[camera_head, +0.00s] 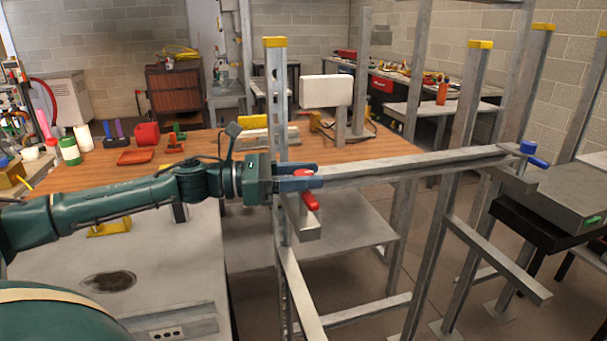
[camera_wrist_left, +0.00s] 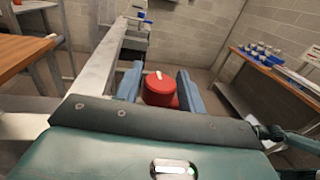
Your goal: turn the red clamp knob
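The red clamp knob (camera_head: 310,201) is at the near left end of a long grey metal beam, on an upright post. It shows as a round red cap with a white mark in the left wrist view (camera_wrist_left: 160,89). My left gripper (camera_head: 317,175) reaches in from the left at the knob. Its two blue fingers are apart. In the left wrist view the fingers (camera_wrist_left: 160,84) stand on either side of the knob, close to it; contact cannot be made out. In the head view the near finger hides part of the knob. My right gripper is out of view.
The metal beam (camera_head: 420,165) runs right to a blue clamp knob (camera_head: 527,147) at its far end. Yellow-capped upright posts stand around it. A wooden workbench (camera_head: 215,148) with tools and containers lies behind my left arm. A grey shelf (camera_head: 345,228) is below the beam.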

